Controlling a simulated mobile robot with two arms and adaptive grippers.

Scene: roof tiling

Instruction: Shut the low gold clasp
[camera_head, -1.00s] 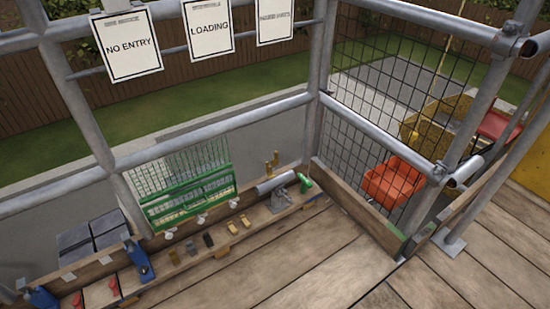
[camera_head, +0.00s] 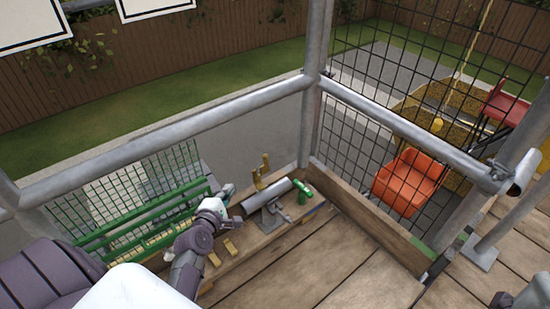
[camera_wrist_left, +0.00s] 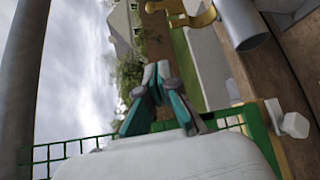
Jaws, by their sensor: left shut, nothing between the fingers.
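My left gripper (camera_head: 228,191) reaches over the plank shelf from the lower left. Its fingers are shut and empty. They also show in the left wrist view (camera_wrist_left: 155,72). An upright gold fitting (camera_head: 262,173) stands at the back of the shelf, right of the fingertips and apart from them. A gold fitting (camera_wrist_left: 192,16) also shows at the top of the left wrist view, beside a grey tube. Two small gold pieces (camera_head: 230,247) lie low on the shelf, close to my left forearm. I cannot tell which gold piece is the low clasp.
A grey tube on a stand (camera_head: 265,199) and a green-headed tool (camera_head: 303,191) sit right of my gripper. A green mesh rack (camera_head: 130,215) is left of it. Scaffold rails and a wire mesh panel (camera_head: 365,135) bound the corner.

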